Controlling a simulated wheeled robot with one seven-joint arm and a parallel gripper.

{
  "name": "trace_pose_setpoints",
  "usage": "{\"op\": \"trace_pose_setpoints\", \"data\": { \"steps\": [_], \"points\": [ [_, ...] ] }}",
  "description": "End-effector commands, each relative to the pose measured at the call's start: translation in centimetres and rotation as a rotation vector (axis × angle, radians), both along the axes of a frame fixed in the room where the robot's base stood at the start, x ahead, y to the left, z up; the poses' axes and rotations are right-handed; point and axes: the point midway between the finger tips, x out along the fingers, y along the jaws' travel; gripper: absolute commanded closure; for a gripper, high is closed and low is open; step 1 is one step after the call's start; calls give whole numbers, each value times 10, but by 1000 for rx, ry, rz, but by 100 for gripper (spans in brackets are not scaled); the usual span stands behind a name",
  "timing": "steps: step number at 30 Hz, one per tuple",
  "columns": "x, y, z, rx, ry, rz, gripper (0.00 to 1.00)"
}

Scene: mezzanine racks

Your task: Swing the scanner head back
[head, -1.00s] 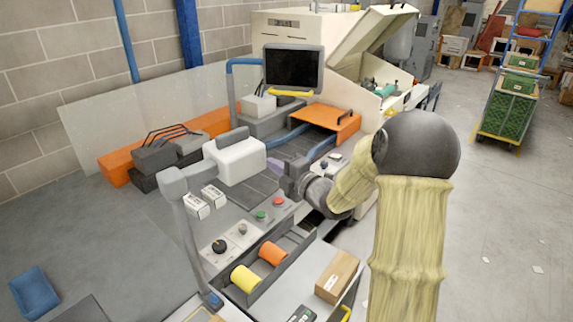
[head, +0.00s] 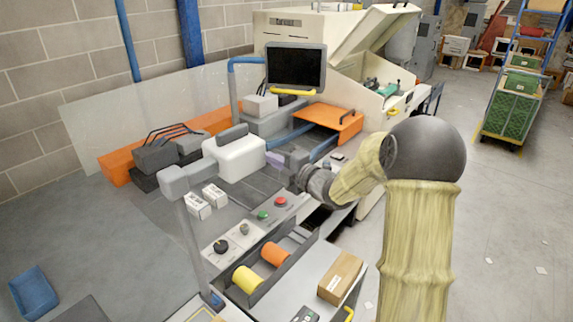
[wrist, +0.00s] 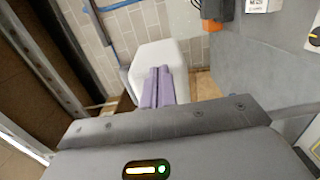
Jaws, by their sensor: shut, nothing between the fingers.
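A white rounded block with a dark grey bar on top (head: 236,160) stands over the bench and looks like the scanner head, though I cannot be sure. It also shows in the wrist view (wrist: 158,52). My gripper (head: 275,159) is at its right side, pointing left towards it. In the wrist view the two lavender fingers (wrist: 160,70) lie together, with nothing between them, overlapping the white block. I cannot tell whether they touch it. A grey head on a slanted post (head: 186,178) stands at the near left of the bench.
A dark monitor (head: 295,67) and an orange cover (head: 336,119) are behind my gripper. Small white cartons (head: 198,207) lie left of the buttons (head: 280,202). Yellow and orange rolls (head: 246,279) and a brown carton (head: 339,277) are in front.

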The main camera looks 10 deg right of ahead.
Motion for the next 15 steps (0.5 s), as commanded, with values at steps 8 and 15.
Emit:
{"op": "trace_pose_setpoints", "data": {
  "steps": [8, 15],
  "points": [
    [16, 18, -3, -2, -1, 31, 100],
    [21, 19, 1, 1, -2, 29, 100]
  ]
}}
